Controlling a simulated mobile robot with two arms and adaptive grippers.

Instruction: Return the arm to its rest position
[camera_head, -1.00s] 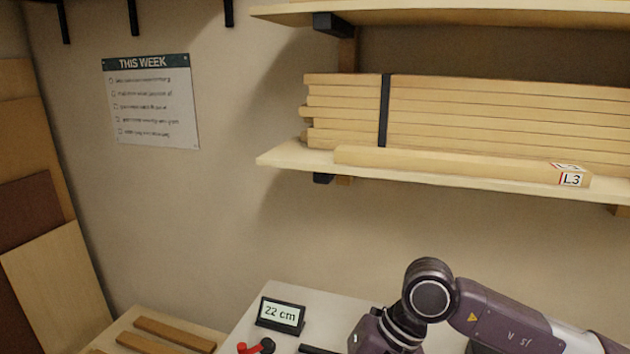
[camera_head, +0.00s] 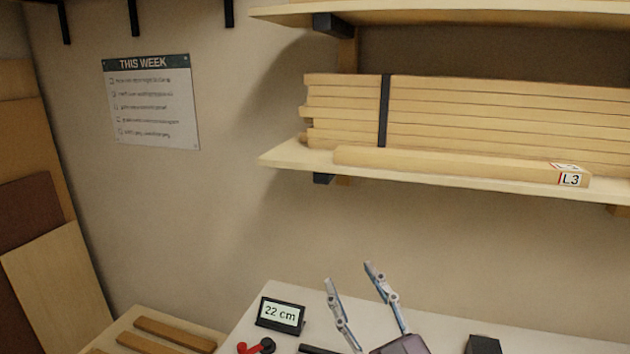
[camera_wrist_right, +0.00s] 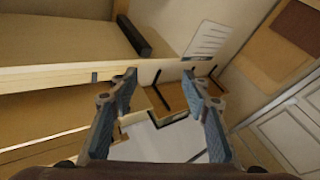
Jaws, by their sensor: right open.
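My right gripper (camera_head: 354,290) rises from the bottom of the head view, above the white bench top. Its two fingers are apart and point up and to the left, with nothing between them. In the right wrist view the same gripper (camera_wrist_right: 160,82) is also open and empty. The fingers are clear of the shelf in the head view. My left gripper does not show.
A shelf (camera_head: 480,190) holds stacked boards (camera_head: 500,115) and a single board (camera_head: 450,166) labelled L3. On the bench (camera_head: 300,294) stand a "22 cm" display (camera_head: 280,314), a red and black item (camera_head: 256,346) and a dark block (camera_head: 482,345). Open wall lies below the shelf.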

